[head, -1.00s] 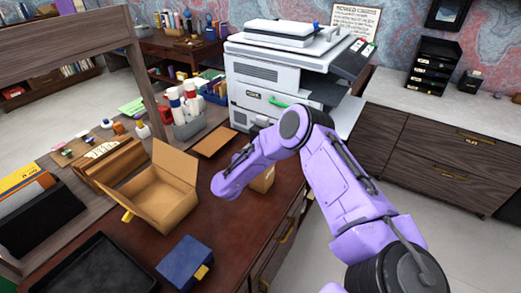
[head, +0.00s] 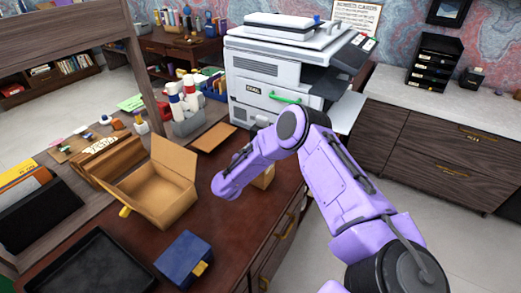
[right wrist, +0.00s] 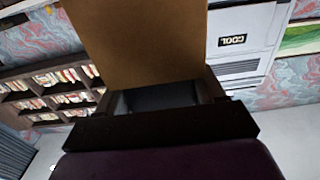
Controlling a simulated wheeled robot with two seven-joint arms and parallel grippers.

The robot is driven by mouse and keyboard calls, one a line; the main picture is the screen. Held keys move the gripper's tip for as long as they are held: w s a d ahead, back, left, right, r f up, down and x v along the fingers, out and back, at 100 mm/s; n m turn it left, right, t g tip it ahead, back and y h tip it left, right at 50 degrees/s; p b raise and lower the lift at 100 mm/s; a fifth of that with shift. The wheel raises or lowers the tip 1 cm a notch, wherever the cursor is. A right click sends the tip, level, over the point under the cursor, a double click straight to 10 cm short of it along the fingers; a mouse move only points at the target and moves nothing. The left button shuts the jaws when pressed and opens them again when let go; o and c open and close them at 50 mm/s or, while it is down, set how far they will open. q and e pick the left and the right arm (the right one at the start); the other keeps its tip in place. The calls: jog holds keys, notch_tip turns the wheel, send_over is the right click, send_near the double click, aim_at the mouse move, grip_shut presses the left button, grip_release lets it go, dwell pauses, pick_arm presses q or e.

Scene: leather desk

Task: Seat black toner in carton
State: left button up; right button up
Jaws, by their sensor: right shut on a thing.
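The open tan carton (head: 160,190) stands on the dark desk at left centre, its flap raised and its inside empty as far as I can see. My right arm reaches in from the right. Its gripper is mostly hidden behind the forearm in the head view. In the right wrist view my right gripper (right wrist: 160,98) is shut on a tan block, seen as a flat brown face (right wrist: 140,40). The tan block (head: 264,178) also shows below the wrist in the head view, right of the carton. I cannot identify a black toner. My left gripper is out of view.
A blue box (head: 184,262) with a yellow tab and a black tray (head: 95,270) lie at the desk front. Brown folders (head: 108,160) stand left of the carton, a bottle caddy (head: 190,122) behind. The printer (head: 280,85) stands beyond. Bare desk lies right of the carton.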

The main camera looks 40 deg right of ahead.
jog(key=shift+f, duration=0.35)
jog(key=o, duration=1.5)
jog(key=b+v, duration=0.3)
jog(key=v, duration=0.7)
jog(key=shift+a+b, duration=0.25)
jog(key=shift+b, duration=0.1)
